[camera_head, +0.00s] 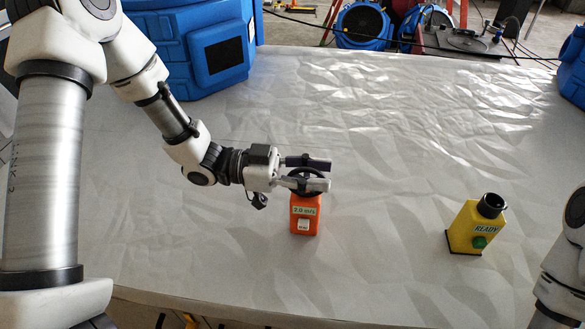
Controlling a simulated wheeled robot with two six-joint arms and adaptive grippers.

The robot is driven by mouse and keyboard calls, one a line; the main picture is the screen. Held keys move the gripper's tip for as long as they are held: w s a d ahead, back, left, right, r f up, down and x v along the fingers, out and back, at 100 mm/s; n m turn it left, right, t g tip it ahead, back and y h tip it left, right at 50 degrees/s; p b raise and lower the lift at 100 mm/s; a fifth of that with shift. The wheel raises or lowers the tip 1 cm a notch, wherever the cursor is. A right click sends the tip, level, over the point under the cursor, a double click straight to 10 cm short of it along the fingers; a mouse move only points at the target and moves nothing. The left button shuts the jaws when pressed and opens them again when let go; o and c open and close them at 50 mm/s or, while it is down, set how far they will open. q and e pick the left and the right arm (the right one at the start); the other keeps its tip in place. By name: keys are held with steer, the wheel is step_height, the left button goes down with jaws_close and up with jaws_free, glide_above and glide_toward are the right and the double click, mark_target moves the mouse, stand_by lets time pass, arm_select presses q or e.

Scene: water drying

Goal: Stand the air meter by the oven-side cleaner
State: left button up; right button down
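The air meter (305,221) is an orange box with a black ring on top and a display reading 2.0 m/s. It stands upright on the pale table, near the middle. My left gripper (329,174) is at the ring, its two fingers apart and pointing right. The near finger crosses in front of the ring and hides part of it. I cannot tell whether the fingers touch it. A blue machine (175,52) stands at the back left, and another (574,70) is cut off at the right edge. No oven shows, so I cannot tell which is the oven-side cleaner.
A yellow device (467,232) marked READY, with a black round top and green button, stands at the right on the table (400,130). The table between it and the air meter is clear. Blue round machines (362,24) stand beyond the far edge. My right arm shows at lower right.

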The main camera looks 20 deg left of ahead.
arm_select(q)
steer(key=p+v, duration=0.1)
steer(key=v, duration=1)
steer(key=shift+a, duration=0.2)
